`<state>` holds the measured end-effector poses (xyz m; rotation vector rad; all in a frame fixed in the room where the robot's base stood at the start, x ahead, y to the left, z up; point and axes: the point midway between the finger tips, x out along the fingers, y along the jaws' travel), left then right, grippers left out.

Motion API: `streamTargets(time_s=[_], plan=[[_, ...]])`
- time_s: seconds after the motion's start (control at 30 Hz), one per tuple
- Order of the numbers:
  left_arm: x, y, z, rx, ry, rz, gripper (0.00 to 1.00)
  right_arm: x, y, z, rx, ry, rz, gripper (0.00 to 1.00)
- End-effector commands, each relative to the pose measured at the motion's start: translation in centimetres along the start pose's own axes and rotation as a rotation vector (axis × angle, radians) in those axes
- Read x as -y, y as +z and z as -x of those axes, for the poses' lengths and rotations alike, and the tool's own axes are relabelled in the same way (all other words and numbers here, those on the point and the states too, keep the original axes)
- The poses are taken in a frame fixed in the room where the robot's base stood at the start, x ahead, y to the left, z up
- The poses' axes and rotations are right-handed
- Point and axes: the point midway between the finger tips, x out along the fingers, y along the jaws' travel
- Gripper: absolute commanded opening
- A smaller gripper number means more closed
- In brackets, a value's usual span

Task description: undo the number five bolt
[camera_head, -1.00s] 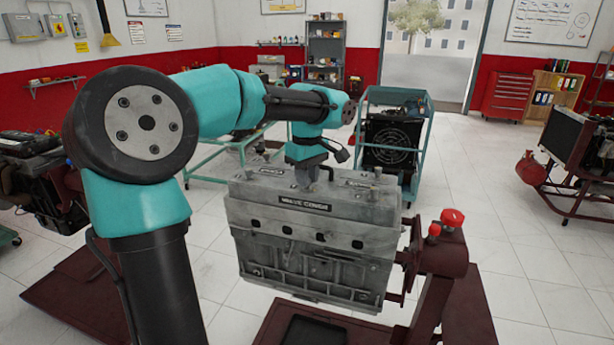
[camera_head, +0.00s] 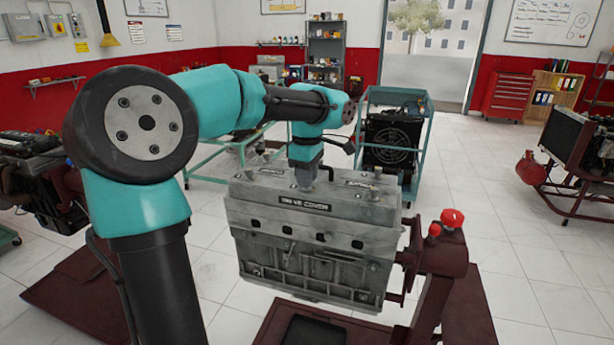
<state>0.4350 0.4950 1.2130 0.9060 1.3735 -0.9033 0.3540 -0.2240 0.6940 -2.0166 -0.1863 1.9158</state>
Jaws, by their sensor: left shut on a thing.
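The grey engine block (camera_head: 310,232) stands upright with a valve cover (camera_head: 228,186) on top, marked with a dark name plate (camera_head: 305,203). My left gripper (camera_head: 306,186) points straight down at the middle of the cover, just behind the plate. It is shut on a bolt there, and the jaws mostly hide that bolt. Other bolt heads stand along the cover, such as one at the right front (camera_head: 373,194) and one at the right back (camera_head: 377,173). No bolt number is readable. My right gripper is not in view.
A dark red engine stand (camera_head: 440,265) with red knobs (camera_head: 452,218) holds the block from the right. A teal frame (camera_head: 428,140) with a fan unit (camera_head: 390,145) stands behind. Open tiled floor (camera_head: 500,220) lies to the right.

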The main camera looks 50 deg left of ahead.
Motion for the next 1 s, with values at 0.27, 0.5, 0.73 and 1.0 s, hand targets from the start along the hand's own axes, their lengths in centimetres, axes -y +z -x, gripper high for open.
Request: streamTargets(time_s=[0.27,0.5,0.73,1.0], plan=[[0.0,0.0,0.1,0.000,0.002,-0.001,0.28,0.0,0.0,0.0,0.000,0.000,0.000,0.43],[0.0,0.0,0.0,0.000,0.001,-0.002,0.46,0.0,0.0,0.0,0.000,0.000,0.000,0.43],[0.0,0.0,0.1,0.000,0.001,-0.002,0.46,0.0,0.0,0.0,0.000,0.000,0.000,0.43],[-0.1,0.1,2.5,0.001,0.004,-0.003,0.46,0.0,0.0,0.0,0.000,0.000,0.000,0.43]])
